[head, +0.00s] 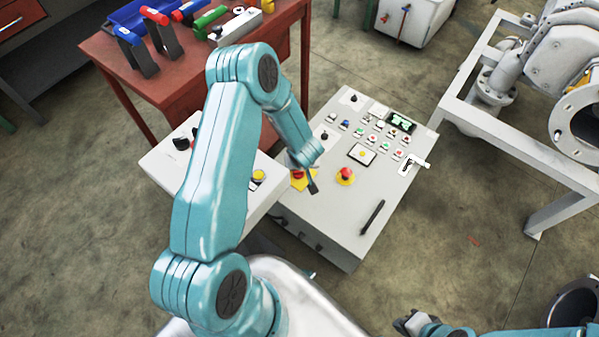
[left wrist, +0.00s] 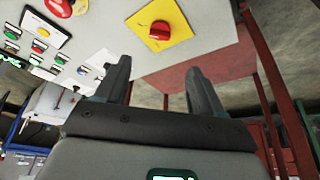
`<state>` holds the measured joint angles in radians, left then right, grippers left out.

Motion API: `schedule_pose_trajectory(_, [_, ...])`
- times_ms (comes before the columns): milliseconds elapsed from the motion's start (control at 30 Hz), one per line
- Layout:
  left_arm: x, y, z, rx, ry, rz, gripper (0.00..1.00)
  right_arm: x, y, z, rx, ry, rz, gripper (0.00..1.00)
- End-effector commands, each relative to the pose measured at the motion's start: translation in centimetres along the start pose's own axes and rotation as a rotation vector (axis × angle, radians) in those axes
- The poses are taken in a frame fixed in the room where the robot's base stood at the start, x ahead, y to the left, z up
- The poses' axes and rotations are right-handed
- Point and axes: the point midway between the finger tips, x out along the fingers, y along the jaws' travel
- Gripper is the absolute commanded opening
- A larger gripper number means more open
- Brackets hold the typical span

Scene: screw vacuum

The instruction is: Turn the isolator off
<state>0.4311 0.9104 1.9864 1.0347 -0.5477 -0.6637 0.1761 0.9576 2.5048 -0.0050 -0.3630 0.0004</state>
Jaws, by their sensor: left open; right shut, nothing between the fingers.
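The isolator is a red rotary knob on a yellow square plate (left wrist: 183,20), set in the light grey control panel (head: 330,225). In the head view its plate and knob (head: 298,174) are partly covered by my left gripper (head: 312,186). In the left wrist view the knob (left wrist: 160,30) lies ahead of the open, empty fingers of my left gripper (left wrist: 157,75), apart from them. The exact angle of the knob is hard to tell. My right gripper (head: 408,323) is shut and empty at the bottom of the head view, away from the panel.
A red emergency button (head: 345,174) on a yellow base sits beside the isolator. A dark handle (head: 373,217) and a white lever (head: 420,162) are on the panel. A red table (head: 140,70) with tools stands behind left; a pump frame (head: 520,150) stands right.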

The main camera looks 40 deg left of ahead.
Motion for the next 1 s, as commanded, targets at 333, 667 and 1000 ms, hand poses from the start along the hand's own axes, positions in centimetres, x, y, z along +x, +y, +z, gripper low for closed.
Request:
schedule_pose_trajectory(333, [8.3,0.1,0.7,0.01,-0.003,0.005,0.68,1.3,0.5,0.0,0.0,0.0,0.0,0.0])
schedule_pose_trajectory(667, [12.0,0.2,0.7,0.013,-0.001,0.006,0.68,1.7,0.6,0.0,0.0,0.0,0.0,0.0])
schedule_pose_trajectory(1000, [12.2,0.4,0.6,0.009,-0.001,0.006,0.52,1.7,0.6,0.0,0.0,0.0,0.0,0.0])
